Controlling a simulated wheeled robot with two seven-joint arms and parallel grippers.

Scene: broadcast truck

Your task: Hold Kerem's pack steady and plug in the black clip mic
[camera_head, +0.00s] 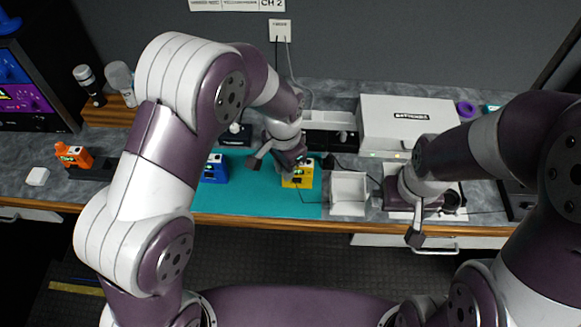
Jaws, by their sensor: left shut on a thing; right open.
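A blue pack (215,168) stands to the left on the same mat. An orange pack (73,155) is at the far left. I cannot read a name on any pack. My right gripper (432,218) is open at the counter's right side, over a dark area. I cannot make out the black clip mic for certain.
A white open tray (348,209) sits between the two grippers. A white box (385,112) stands behind it. Handheld microphones (90,84) stand in a wooden holder (107,114) at the back left. Thin dark cables run near the tray. A white block (37,177) lies far left.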

